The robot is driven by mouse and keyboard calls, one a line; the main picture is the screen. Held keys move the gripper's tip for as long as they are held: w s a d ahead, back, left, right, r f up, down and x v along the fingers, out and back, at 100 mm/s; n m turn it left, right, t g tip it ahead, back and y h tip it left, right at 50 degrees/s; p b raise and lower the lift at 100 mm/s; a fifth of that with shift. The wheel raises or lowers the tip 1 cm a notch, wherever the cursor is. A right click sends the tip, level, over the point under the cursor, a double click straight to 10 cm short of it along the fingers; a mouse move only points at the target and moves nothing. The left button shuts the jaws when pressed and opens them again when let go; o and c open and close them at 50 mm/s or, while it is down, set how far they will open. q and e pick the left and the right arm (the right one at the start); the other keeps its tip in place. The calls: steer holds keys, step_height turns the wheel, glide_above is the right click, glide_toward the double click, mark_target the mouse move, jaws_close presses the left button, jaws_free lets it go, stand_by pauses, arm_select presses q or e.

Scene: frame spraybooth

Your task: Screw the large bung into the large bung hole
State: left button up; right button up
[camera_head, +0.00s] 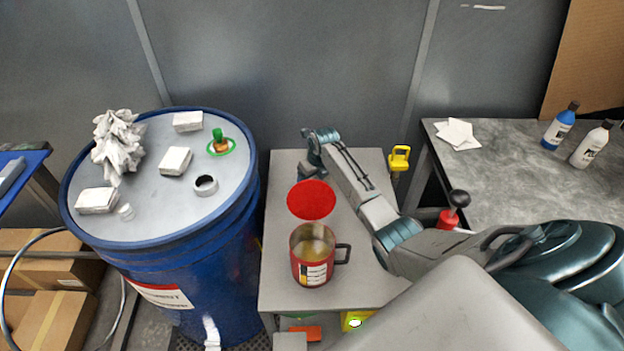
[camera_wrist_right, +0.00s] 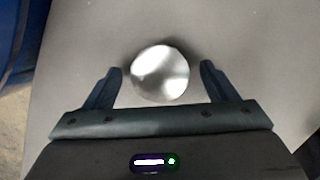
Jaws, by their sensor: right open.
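A round silvery disc, which looks like the large bung (camera_wrist_right: 160,73), lies on the grey cart top. In the right wrist view it is between the two spread fingers of my right gripper (camera_wrist_right: 160,68), with a gap on each side. In the head view this gripper (camera_head: 309,170) is over the far left part of the cart, and I cannot make out the bung beneath it. The large bung hole (camera_head: 205,186) looks like the dark ringed opening on the blue drum's lid, near its right edge. My left gripper is not in view.
The blue drum (camera_head: 150,240) carries white blocks, a crumpled cloth (camera_head: 118,145) and a brass-and-green fitting (camera_head: 220,146) in a green ring. On the cart (camera_head: 370,290) are a red mug (camera_head: 312,268) and a red disc (camera_head: 311,200). Bottles (camera_head: 562,127) stand on the right table.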

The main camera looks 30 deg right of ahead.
steer(key=shift+w+f, duration=0.1)
steer(key=shift+f, duration=0.1)
steer(key=shift+r, duration=0.1)
steer(key=c, duration=1.1)
